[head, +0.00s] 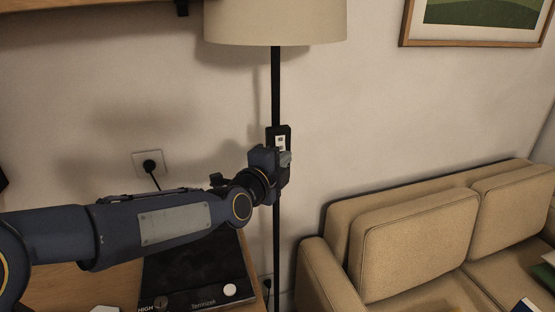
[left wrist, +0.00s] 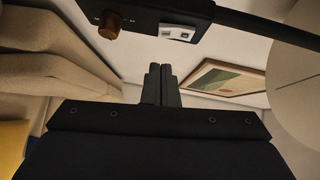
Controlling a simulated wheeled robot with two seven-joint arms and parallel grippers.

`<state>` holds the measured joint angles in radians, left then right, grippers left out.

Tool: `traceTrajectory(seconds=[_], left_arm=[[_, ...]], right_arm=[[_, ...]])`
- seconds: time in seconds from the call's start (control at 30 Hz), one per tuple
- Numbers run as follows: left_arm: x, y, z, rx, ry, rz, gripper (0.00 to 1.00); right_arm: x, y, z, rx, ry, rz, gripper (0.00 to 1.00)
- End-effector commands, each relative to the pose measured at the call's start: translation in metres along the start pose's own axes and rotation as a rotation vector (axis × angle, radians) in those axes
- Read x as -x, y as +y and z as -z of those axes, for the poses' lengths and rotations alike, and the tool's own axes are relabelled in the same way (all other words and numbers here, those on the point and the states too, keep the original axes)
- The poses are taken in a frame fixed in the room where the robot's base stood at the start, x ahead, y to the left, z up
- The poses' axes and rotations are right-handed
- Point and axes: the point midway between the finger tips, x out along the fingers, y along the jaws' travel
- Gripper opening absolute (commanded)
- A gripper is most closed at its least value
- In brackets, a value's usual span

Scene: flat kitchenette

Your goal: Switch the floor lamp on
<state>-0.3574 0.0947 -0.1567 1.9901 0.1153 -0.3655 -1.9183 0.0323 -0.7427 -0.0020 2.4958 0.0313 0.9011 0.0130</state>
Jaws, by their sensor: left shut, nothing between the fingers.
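The floor lamp has a cream shade (head: 275,22) and a thin black pole (head: 276,88); the shade shows no bright glow. A black control box (head: 284,131) with a pale switch plate sits on the pole. In the left wrist view the box (left wrist: 150,14) shows a brown knob (left wrist: 110,24) and a white rocker switch (left wrist: 179,28). My left gripper (head: 284,160) is just below the switch plate in the head view and hides the lower box. In the left wrist view its fingers (left wrist: 160,72) are shut and empty, apart from the switch in the picture; contact is unclear. My right gripper is not in view.
A beige sofa (head: 418,235) stands at the right. A wooden surface (head: 75,285) with a black appliance (head: 195,275) lies below my left arm. A wall socket (head: 149,163) with a plug is behind the arm. A framed picture (head: 475,42) hangs upper right.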

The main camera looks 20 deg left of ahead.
Motion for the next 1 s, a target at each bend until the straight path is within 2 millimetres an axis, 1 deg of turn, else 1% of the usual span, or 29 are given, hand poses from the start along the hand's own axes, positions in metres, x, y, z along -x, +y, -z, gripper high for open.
traceTrajectory(seconds=[0.03, 0.13, 0.23, 0.67, 0.77, 0.8, 0.87, 1.0], left_arm=[[-0.006, 0.004, -0.01, 0.0, -0.008, 0.001, 0.0], [-0.013, 0.003, -0.018, 0.0, -0.007, 0.0, 0.0], [-0.018, 0.002, -0.022, 0.0, -0.005, 0.0, 0.0], [-0.02, 0.001, -0.024, -0.001, -0.003, 0.002, 0.0], [-0.022, 0.006, -0.026, -0.019, -0.004, 0.021, 0.0], [-0.024, 0.009, -0.027, -0.033, -0.004, 0.034, 0.0], [-0.023, 0.002, -0.027, -0.038, -0.003, 0.039, 0.0], [-0.023, 0.002, -0.027, -0.037, -0.004, 0.036, 0.0]], right_arm=[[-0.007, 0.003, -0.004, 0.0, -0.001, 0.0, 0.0], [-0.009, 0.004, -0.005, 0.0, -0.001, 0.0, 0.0], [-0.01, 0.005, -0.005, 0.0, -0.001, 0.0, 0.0], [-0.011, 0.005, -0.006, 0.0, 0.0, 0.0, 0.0], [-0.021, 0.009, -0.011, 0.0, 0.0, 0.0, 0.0], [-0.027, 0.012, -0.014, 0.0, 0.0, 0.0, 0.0], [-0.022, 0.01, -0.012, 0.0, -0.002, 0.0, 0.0], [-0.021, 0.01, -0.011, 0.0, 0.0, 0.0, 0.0]])
